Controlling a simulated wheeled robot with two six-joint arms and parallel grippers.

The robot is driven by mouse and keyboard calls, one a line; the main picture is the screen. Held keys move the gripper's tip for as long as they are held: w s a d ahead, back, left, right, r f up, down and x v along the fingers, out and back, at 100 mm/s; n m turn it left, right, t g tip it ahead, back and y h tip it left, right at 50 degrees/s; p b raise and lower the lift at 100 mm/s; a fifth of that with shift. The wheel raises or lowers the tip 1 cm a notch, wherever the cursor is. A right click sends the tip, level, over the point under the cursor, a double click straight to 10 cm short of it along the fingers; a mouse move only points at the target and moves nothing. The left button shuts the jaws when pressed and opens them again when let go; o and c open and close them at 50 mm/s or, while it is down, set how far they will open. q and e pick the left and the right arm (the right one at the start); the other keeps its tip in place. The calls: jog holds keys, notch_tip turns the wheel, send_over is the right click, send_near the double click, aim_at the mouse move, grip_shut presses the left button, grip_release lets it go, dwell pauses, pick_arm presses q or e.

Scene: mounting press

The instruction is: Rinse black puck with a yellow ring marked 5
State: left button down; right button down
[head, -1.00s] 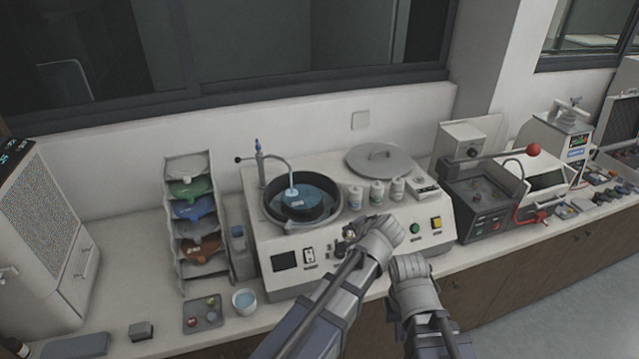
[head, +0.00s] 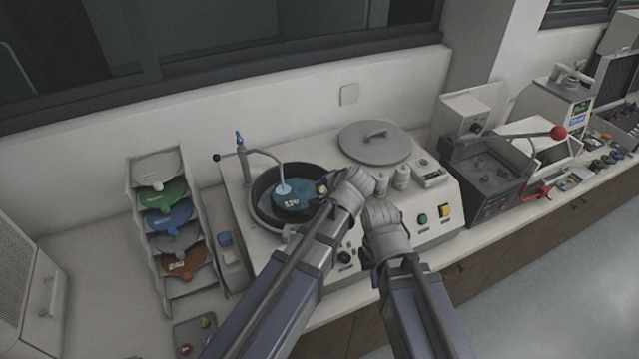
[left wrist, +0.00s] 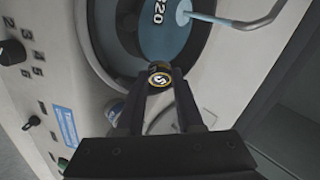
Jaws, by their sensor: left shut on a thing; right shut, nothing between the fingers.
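The black puck with a yellow ring marked 5 (left wrist: 160,79) is between the fingertips of my left gripper (head: 323,188). It shows as a small dark piece in the head view, above the right rim of the polisher's black bowl (head: 256,208). The left wrist view shows my left gripper (left wrist: 158,85) shut on it, with its marked face towards the camera. The bowl holds a blue disc (head: 292,203) marked 320. A curved tap (head: 262,152) ends over the disc; whether water runs is unclear. My right gripper (head: 380,208) is shut and empty in front of the machine, its fingertips mostly hidden.
A rack of coloured discs (head: 168,220) stands left of the machine. A press with a red-knobbed lever (head: 558,132) stands to the right.

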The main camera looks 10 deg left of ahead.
pick_arm(q)
jog(key=shift+s, duration=0.1)
jog(key=shift+w+a+f+b, duration=0.2)
jog(key=shift+w+a, duration=0.05)
jog(key=shift+a, duration=0.3)
jog(key=shift+w+a+f+b, duration=0.15)
jog(key=shift+w+a, duration=0.05)
jog(key=shift+a, duration=0.35)
jog(key=shift+w+a+f+b, duration=0.4)
jog(key=shift+w+a, duration=0.2)
jog(key=shift+a, duration=1.05)
jog(key=shift+w+a+f+b, duration=0.45)
jog(key=shift+w+a, duration=0.2)
jog(key=shift+a, duration=0.95)
jog(key=shift+w+a+f+b, duration=0.4)
jog(key=shift+w+a, duration=0.2)
jog(key=shift+a, duration=1.05)
jog(key=shift+d, duration=0.1)
jog(key=shift+s+d+r+p, duration=0.2)
jog(key=shift+s+d, duration=0.3)
jog(key=shift+d, duration=0.55)
jog(key=shift+s+d+r+p, duration=0.25)
jog(key=shift+s+d, duration=0.3)
jog(key=shift+d, duration=0.45)
jog(key=shift+s+d+r+p, duration=0.2)
jog(key=shift+s+d, duration=0.3)
jog(key=shift+d, duration=0.55)
